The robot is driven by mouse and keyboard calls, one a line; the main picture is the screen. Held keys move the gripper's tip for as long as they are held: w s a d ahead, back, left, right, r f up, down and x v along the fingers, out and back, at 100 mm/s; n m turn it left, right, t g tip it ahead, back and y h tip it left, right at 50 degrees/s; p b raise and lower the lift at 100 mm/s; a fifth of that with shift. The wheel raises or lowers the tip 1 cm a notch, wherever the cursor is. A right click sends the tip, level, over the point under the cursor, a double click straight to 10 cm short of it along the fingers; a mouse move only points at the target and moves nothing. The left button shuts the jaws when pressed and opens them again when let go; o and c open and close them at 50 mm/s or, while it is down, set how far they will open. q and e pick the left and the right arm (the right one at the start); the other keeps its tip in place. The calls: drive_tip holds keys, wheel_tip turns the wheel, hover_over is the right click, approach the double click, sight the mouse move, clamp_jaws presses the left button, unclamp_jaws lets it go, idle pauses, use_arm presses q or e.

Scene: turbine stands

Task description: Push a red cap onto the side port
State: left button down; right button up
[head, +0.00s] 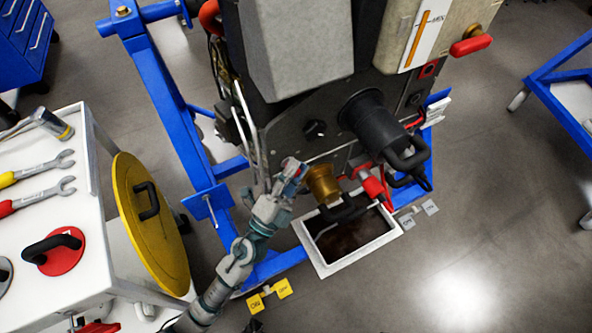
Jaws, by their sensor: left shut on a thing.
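My left gripper (295,172) is at the lower front of the dark machine housing (290,125). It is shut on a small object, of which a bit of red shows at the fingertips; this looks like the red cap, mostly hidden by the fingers. A brass fitting (322,183) is just right of the gripper. I cannot tell whether the held piece touches the housing, and I cannot make out the side port clearly. My right gripper is not in view.
A white tray (318,262) with dark contents lies below the brass fitting. A black cylinder (370,118) and a red fitting (372,186) stick out at right. A blue stand (165,95) and a white cart (95,190) with a yellow disc (150,225) are left.

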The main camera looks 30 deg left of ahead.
use_arm(q)
drive_tip(key=shift+w+a+r, duration=0.15)
drive_tip(key=shift+a, duration=0.15)
drive_tip(key=c, duration=1.3)
unclamp_jaws()
drive_tip(key=shift+c, duration=0.2)
drive_tip(key=o, duration=0.4)
drive_tip(key=shift+w, duration=0.1)
drive_tip(key=shift+o, duration=0.4)
drive_tip(key=shift+a, duration=0.2)
drive_tip(key=shift+o, duration=0.7)
drive_tip(key=shift+d, duration=0.25)
drive_tip(key=shift+f, duration=0.2)
